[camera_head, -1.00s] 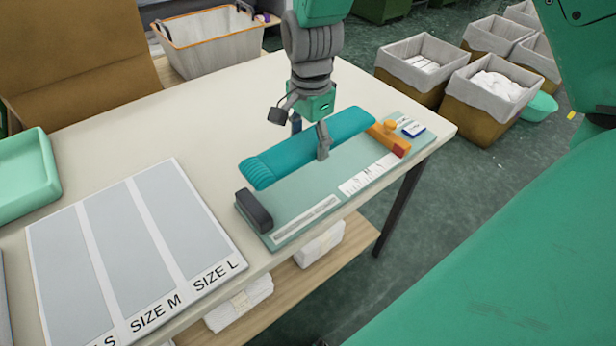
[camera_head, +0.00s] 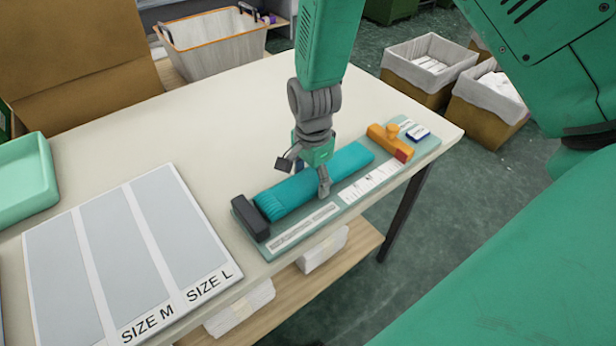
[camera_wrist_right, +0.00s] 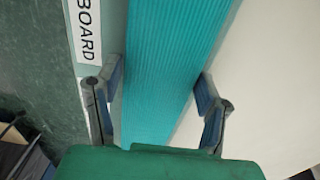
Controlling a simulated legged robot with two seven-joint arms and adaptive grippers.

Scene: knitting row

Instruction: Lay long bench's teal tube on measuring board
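The teal tube (camera_head: 335,178), ribbed and long, lies lengthwise along the pale green measuring board (camera_head: 290,238), between the dark end block (camera_head: 250,217) and the orange slider (camera_head: 383,140). It looks level and down at the board's surface; its underside is hidden. My right gripper (camera_head: 311,180) is over the tube's middle, pointing down, with one finger on each long side. My left gripper is not in view.
The board lies near the edge of the cream table (camera_head: 220,120). A sizing sheet (camera_head: 125,255) lies at left, beside a mint tray (camera_head: 25,178). Lined bins (camera_head: 425,65) stand on the floor at right. The table behind the board is clear.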

